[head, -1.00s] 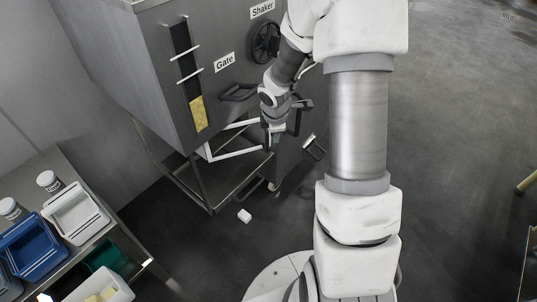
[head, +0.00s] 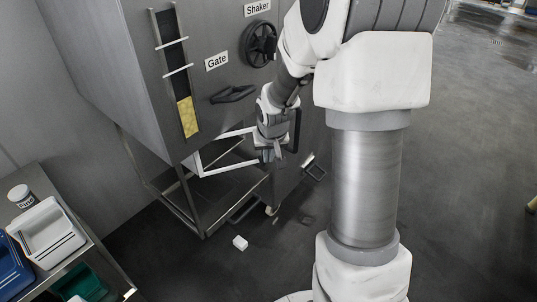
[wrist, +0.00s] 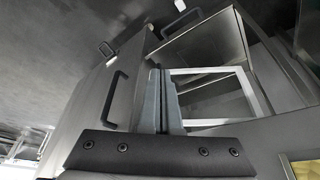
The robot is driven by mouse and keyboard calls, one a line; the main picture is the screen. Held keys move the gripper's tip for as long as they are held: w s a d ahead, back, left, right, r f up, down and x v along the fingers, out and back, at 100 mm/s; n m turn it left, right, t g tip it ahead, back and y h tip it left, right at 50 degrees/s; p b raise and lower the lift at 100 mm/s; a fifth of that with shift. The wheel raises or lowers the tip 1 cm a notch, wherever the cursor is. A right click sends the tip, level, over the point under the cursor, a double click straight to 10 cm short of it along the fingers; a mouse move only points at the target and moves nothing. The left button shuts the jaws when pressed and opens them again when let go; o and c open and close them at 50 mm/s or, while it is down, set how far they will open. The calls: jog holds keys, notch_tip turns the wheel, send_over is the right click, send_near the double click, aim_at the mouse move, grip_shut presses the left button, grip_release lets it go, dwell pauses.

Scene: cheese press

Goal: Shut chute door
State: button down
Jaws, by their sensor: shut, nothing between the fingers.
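The chute opening has a white frame (head: 228,137) low on the grey machine; its frame also shows in the wrist view (wrist: 245,90). The chute door (wrist: 130,75), a grey panel with a black bar handle (wrist: 113,97), stands swung out to the left of the opening in the wrist view. In the head view my arm hides much of the door, and a dark handle (head: 298,130) shows just right of my wrist. My gripper (head: 278,157) is shut and empty in front of the opening. Its fingers (wrist: 163,100) overlap the door's inner edge in the wrist view; I cannot tell whether they touch.
The machine carries a "Gate" label (head: 217,61), a black gate handle (head: 233,94) and a shaker wheel (head: 261,43). A small white block (head: 240,243) lies on the floor. A side table with a white tray (head: 48,236) stands at left.

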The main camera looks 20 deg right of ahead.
jog(key=w+d+f+b, duration=0.1)
jog(key=w+f, duration=0.4)
jog(key=w, duration=0.1)
jog(key=shift+d+f, duration=0.15)
jog(key=shift+d, duration=0.05)
jog(key=w+d+n+y+p, duration=0.1)
jog(key=w+n+p, duration=0.4)
jog(key=w, duration=0.7)
jog(key=shift+w+n+y+p, duration=0.15)
jog(key=shift+n+y+p, duration=0.15)
jog(key=shift+n+y, duration=0.45)
